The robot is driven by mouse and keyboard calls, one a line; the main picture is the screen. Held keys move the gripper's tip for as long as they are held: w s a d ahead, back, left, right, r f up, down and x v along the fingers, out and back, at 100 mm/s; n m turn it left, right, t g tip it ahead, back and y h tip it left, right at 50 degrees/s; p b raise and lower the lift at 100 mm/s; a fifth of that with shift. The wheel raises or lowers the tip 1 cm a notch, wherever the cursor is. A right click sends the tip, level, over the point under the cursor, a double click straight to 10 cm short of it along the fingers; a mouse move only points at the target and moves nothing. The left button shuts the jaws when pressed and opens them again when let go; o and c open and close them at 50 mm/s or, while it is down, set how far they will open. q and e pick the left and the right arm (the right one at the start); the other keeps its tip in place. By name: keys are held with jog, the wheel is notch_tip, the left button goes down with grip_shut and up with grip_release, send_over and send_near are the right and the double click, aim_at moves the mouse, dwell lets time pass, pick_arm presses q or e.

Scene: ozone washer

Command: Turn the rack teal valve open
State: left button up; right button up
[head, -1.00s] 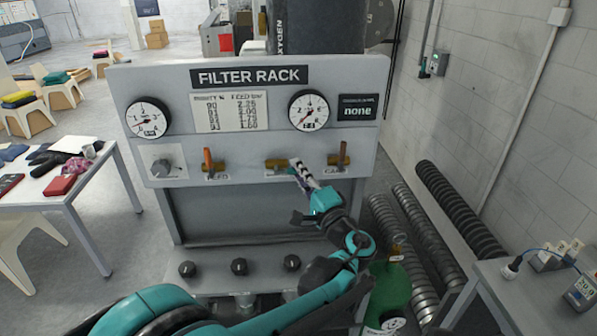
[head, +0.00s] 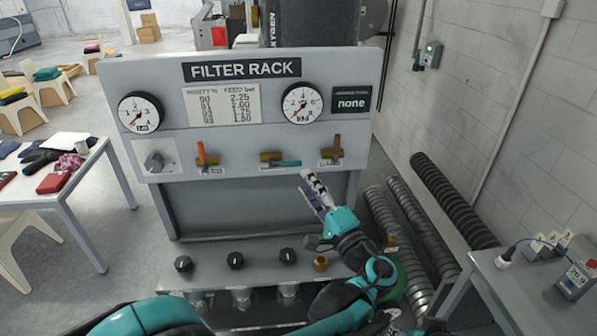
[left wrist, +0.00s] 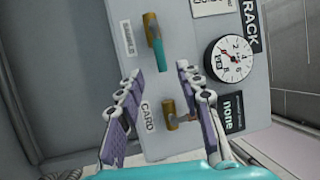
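The filter rack panel (head: 240,140) carries a row of valves with brass bodies. The middle valve has a teal handle (head: 285,164) that lies horizontally, pointing right along the panel; it also shows in the left wrist view (left wrist: 160,55) beside the SAMPLE label. The CARD valve (head: 331,154) to its right has an upright orange-brown handle. My left gripper (head: 311,186) is below and right of the teal handle, apart from it. In the left wrist view its fingers (left wrist: 160,92) are spread with nothing between them held; the CARD valve appears beyond them. My right gripper is not in view.
The FEED valve (head: 206,158) and a grey knob (head: 155,162) sit left on the panel. Black knobs (head: 236,260) and a brass fitting (head: 321,263) stand on the lower shelf. Tables flank the rack, and ribbed cylinders (head: 455,200) lie right.

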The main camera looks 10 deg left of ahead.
pick_arm(q)
jog(key=shift+v, duration=1.9)
